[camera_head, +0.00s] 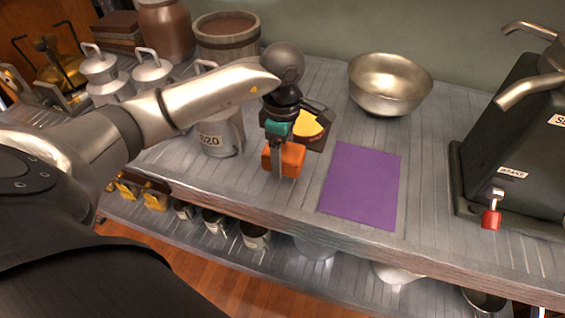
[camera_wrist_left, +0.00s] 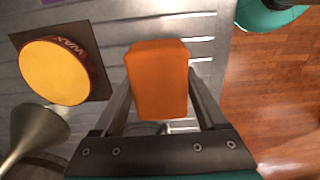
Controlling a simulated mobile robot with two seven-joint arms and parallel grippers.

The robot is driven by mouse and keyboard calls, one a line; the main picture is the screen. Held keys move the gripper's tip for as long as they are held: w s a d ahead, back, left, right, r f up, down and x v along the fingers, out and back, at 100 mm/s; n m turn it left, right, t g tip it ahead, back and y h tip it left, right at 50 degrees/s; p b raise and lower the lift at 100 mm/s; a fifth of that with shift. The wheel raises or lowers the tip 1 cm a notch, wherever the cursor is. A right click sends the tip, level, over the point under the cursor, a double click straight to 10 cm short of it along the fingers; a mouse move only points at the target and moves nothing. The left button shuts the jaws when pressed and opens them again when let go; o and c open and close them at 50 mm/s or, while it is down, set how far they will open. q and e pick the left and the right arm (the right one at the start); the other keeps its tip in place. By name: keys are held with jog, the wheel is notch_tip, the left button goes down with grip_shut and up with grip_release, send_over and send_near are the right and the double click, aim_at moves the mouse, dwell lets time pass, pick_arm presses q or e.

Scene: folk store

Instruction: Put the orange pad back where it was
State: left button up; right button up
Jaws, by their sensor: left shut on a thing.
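The orange pad (camera_head: 292,158) is a small block near the front edge of the grey slatted shelf. My left gripper (camera_head: 277,165) is shut on it from above. In the left wrist view the orange pad (camera_wrist_left: 158,82) sits between the two fingers of my left gripper (camera_wrist_left: 160,95). I cannot tell whether the pad touches the shelf or hangs just over it. A purple mat (camera_head: 361,187) lies flat to the right of the pad. A yellow round tin marked WAX (camera_wrist_left: 55,71) on a dark square stands behind the pad. My right gripper is not in view.
A metal bowl (camera_head: 390,84) stands at the back. A mug marked 020 (camera_head: 216,137) stands left of the pad. A dark machine (camera_head: 505,140) with a red padlock (camera_head: 491,220) stands at the right. The shelf's front edge (camera_head: 330,238) is close, with more vessels on a lower shelf.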

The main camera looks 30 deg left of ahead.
aim_at(283, 149)
pick_arm(q)
jog(key=shift+f, duration=1.2)
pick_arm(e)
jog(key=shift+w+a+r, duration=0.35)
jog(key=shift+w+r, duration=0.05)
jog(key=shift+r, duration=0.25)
pick_arm(q)
jog(key=shift+f+b, duration=0.15)
jog(key=shift+b, duration=0.25)
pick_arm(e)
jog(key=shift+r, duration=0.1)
pick_arm(q)
jog(key=o, duration=1.2)
jog(key=shift+o, duration=0.2)
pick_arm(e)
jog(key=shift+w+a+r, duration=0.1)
pick_arm(q)
notch_tip(283, 149, up, 10)
jog(key=p, duration=0.3)
jog(key=shift+p, duration=0.35)
jog(key=shift+r, duration=1.15)
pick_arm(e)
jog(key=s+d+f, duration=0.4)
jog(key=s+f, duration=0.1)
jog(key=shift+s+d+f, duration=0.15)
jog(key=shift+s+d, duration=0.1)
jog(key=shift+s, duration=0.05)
